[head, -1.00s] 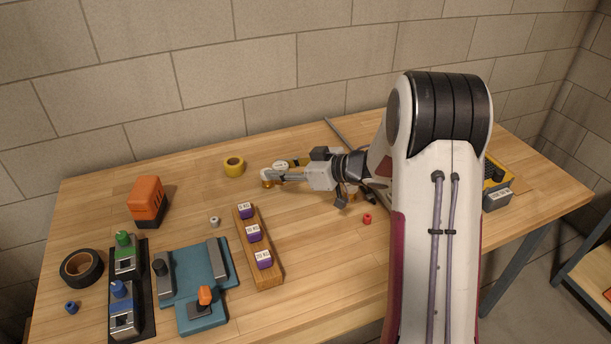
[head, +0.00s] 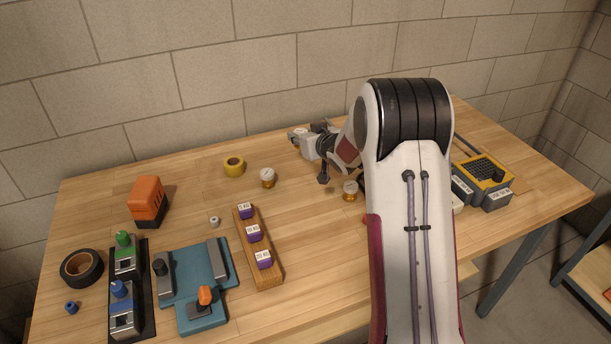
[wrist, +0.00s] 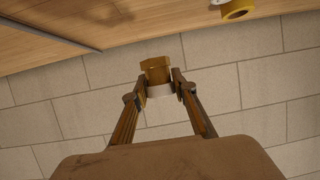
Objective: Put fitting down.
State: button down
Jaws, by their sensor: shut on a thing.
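My gripper (wrist: 160,90) is shut on a brass fitting (wrist: 156,70) with a white band. In the wrist view the fitting's brass end points toward the wooden table and its white part faces away from it. In the head view my gripper (head: 297,137) is near the back edge of the table, close to the wall; its fingertips and the held fitting are barely visible there. Two similar white-topped brass fittings stand upright on the table: one (head: 268,177) to the left of my arm and one (head: 350,190) beside it.
A wooden strip with purple labelled blocks (head: 274,279), a teal fixture (head: 190,265) and an orange box (head: 147,200) are farther left. A yellow-rimmed tray (head: 500,170) is at the right. Bare tabletop lies between the fittings.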

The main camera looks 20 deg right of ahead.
jog(key=shift+s+d+f+m+h, duration=0.15)
jog(key=shift+d+f+m+h, duration=0.15)
jog(key=shift+d+f+h, duration=0.25)
jog(key=shift+d+r, duration=0.1)
send_over(306, 175)
jog(key=shift+f, duration=3.15)
jog(key=shift+f, duration=1.85)
jog(key=shift+f, duration=0.2)
jog(key=c, duration=1.6)
grip_release()
jog(key=shift+c, duration=0.2)
